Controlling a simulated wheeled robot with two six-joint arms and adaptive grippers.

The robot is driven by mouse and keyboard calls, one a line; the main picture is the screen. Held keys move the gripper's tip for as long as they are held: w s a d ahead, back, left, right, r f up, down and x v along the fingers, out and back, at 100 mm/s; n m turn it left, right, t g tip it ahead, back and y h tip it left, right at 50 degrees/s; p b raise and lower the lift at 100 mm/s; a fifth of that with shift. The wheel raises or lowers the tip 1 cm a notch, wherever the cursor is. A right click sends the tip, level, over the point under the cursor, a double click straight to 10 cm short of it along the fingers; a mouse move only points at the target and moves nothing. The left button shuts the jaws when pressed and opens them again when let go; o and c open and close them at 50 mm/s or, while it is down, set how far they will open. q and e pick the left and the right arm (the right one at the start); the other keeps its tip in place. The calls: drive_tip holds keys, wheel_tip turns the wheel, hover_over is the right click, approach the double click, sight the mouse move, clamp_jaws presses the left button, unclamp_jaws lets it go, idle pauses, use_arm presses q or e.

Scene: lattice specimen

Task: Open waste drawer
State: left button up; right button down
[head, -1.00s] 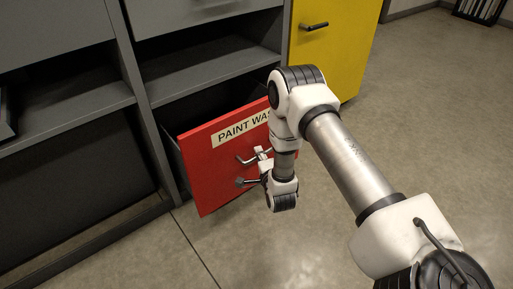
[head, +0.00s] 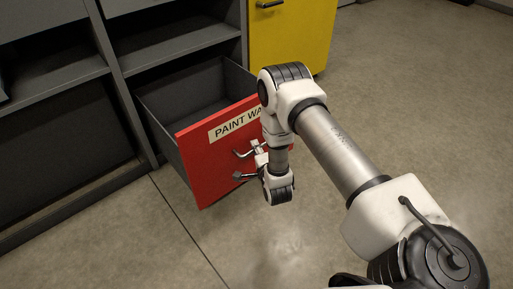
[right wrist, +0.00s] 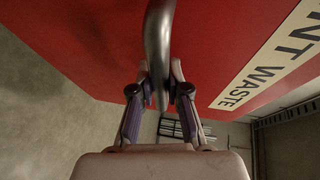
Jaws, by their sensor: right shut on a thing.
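The red waste drawer (head: 205,158) with its white "PAINT WASTE" label stands pulled out of the grey cabinet, and its empty-looking grey inside shows. My right gripper (head: 240,165) is at the drawer front, partly hidden behind my own arm links. In the right wrist view, its fingers (right wrist: 158,92) are closed around the curved metal handle (right wrist: 158,45), with the red front behind. The label (right wrist: 270,70) also shows there. My left gripper is not in view.
The grey cabinet (head: 112,60) has open shelves left of and above the drawer. A yellow door (head: 290,38) with a dark handle stands behind to the right. Bare concrete floor (head: 420,110) lies clear to the right and in front.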

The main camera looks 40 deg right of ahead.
drive_tip(key=c, duration=1.1)
unclamp_jaws()
drive_tip(key=shift+c, duration=0.2)
drive_tip(key=v, duration=1.2)
